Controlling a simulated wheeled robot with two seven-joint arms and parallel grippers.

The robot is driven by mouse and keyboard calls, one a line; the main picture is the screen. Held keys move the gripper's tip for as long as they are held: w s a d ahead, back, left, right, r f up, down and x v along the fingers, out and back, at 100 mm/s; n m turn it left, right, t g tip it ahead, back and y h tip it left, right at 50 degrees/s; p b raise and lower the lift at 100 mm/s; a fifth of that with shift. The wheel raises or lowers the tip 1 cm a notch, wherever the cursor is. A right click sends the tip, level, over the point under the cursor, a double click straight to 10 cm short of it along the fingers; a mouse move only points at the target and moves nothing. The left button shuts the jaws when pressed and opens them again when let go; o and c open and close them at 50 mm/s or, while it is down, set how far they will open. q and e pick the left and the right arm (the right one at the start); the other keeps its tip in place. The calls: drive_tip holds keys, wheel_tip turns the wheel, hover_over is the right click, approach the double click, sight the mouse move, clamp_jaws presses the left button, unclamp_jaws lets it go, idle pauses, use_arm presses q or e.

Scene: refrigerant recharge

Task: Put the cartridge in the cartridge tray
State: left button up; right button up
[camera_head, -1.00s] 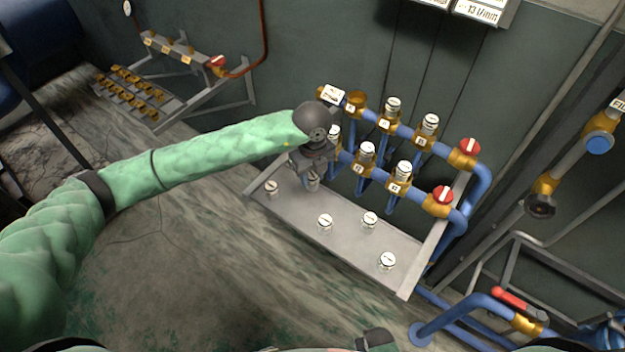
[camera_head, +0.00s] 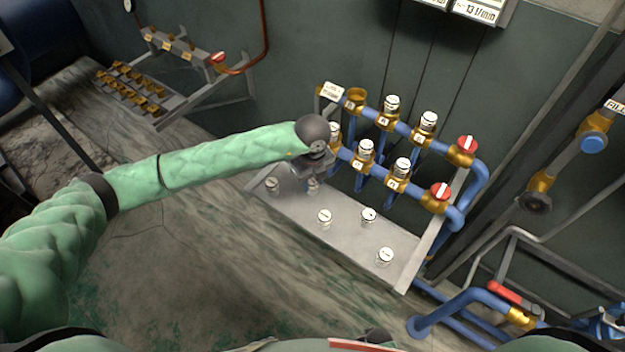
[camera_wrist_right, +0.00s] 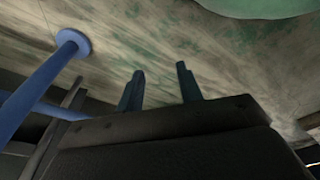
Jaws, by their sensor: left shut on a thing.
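The cartridge tray (camera_head: 345,238) is a sloping grey plate below the blue pipe manifold. Several white-capped cartridges stand on it, such as one at its right end (camera_head: 385,256) and one at its left end (camera_head: 271,185). My left gripper (camera_head: 312,174) is over the tray's left part, shut on a white-capped cartridge (camera_head: 313,187) that shows just below it. The wrist hides much of the jaws, and I cannot tell whether this cartridge touches the tray. My right gripper (camera_wrist_right: 160,86) is open and empty in the right wrist view, its two fingers apart above the floor.
The blue manifold (camera_head: 425,150) with brass fittings, white caps and red-handled valves (camera_head: 467,145) stands close behind the tray. One upper brass fitting (camera_head: 356,99) has no white cap. A second rack (camera_head: 130,92) stands far left.

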sight(313, 180)
use_arm(q)
drive_tip(key=o, duration=1)
use_arm(e)
drive_tip(key=shift+s, duration=0.1)
use_arm(q)
drive_tip(key=shift+r, duration=0.2)
drive_tip(key=shift+r, duration=0.4)
drive_tip(key=shift+r+b, duration=0.3)
drive_tip(key=shift+b, duration=0.05)
wheel_tip(313, 180, up, 10)
drive_tip(key=b, duration=0.4)
drive_tip(key=shift+r, duration=0.25)
use_arm(e)
drive_tip(key=w+a+r, duration=0.3)
drive_tip(key=r, duration=0.9)
drive_tip(key=shift+w+r+g, duration=0.15)
drive_tip(key=shift+r+g, duration=0.1)
drive_tip(key=shift+g, duration=0.15)
